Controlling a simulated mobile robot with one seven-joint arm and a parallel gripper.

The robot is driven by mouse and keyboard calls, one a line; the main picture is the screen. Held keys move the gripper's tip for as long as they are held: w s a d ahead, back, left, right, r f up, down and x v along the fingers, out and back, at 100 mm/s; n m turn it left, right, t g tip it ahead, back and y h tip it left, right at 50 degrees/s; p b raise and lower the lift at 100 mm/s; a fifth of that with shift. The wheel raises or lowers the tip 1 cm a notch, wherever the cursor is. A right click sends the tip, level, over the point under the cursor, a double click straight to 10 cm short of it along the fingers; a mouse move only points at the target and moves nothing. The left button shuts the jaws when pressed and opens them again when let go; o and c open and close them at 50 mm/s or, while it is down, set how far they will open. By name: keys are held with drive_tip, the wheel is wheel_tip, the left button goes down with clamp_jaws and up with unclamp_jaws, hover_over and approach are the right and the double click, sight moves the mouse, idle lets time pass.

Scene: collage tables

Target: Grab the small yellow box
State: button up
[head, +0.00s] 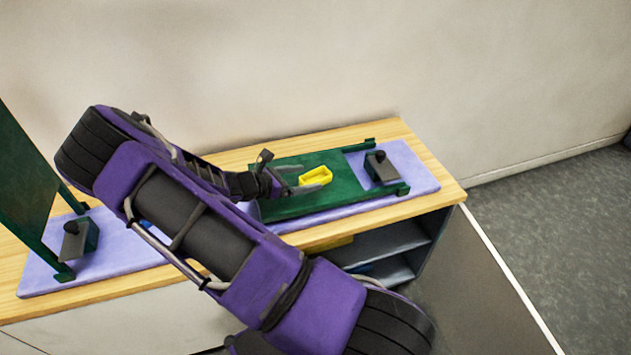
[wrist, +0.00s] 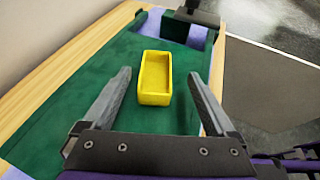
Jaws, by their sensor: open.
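A small yellow box (head: 316,176) with an open top sits on a dark green board (head: 335,197) on the table. In the wrist view the yellow box (wrist: 155,78) lies ahead of and between the two fingers, with a gap on each side. My gripper (wrist: 160,85) is open and empty. In the head view my gripper (head: 300,185) is just left of the box, low over the green board. My arm covers part of the table in the head view.
The wooden table (head: 408,130) carries lavender mats (head: 405,160). A dark block with a knob (head: 380,168) stands right of the box. Another such block (head: 78,240) and an upright green panel (head: 22,185) stand at the left. A wall runs behind.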

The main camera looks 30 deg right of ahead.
sight(327, 173)
drive_tip(key=shift+w+b+x, duration=0.15)
drive_tip(key=shift+b+x, duration=0.05)
drive_tip(key=shift+x, duration=1.15)
drive_tip(key=shift+w+b+x, duration=0.1)
drive_tip(key=shift+b+x, duration=0.05)
drive_tip(key=shift+x, duration=1.25)
drive_tip(key=shift+f, duration=0.1)
drive_tip(key=shift+c, duration=0.3)
drive_tip(key=c, duration=1.3)
